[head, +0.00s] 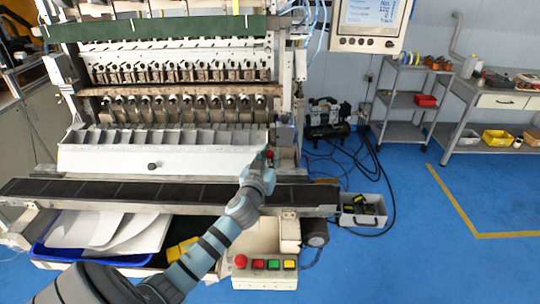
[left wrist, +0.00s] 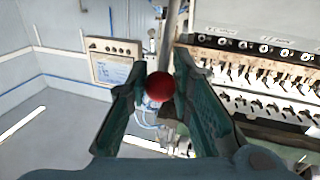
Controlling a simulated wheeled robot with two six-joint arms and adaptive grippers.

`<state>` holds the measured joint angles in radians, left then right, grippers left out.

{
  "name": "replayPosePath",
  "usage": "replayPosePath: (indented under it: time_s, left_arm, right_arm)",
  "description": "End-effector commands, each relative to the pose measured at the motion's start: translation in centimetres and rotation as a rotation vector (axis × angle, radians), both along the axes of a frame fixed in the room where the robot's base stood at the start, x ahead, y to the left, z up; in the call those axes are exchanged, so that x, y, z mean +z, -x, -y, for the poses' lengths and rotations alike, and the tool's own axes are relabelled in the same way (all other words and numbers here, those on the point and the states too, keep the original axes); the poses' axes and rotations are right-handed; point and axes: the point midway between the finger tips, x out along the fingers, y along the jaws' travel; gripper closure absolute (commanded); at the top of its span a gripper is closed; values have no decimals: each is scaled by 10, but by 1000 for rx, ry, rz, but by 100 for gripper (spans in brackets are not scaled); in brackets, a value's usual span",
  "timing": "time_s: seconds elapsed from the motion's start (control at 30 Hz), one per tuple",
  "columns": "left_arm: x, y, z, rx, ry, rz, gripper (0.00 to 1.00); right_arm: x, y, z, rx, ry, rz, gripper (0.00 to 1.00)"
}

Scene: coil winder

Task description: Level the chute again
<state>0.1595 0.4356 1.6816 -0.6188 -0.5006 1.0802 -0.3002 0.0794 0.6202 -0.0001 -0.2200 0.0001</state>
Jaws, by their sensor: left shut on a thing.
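The chute (head: 150,157), a long pale panel with a row of grey compartments behind it, spans the front of the coil winder and slopes down toward the dark belt. A small dark knob (head: 152,165) sits on its face. At its right end is a red ball knob (head: 269,153). My left gripper (head: 265,162) is at that knob, shut on it. In the left wrist view the red ball knob (left wrist: 159,87) sits between the two green fingers, with a grey rod beyond it. My right gripper is not in view.
The dark belt (head: 130,192) runs below the chute. A button box (head: 265,270) stands low in front. A blue tray (head: 50,253) with white sheets is at lower left. A grey bin (head: 362,212) is right of the belt end. Blue floor on the right is open.

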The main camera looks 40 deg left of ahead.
Motion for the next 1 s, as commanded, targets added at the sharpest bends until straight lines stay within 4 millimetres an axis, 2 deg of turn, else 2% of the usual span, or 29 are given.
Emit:
replayPosePath:
  time_s: [0.57, 1.0]
  left_arm:
    - [4, -10, -7, 0, -2, 3, 100]
    - [3, -39, -30, 1, -2, 3, 100]
  right_arm:
    - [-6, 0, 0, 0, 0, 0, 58]
    - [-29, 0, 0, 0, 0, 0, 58]
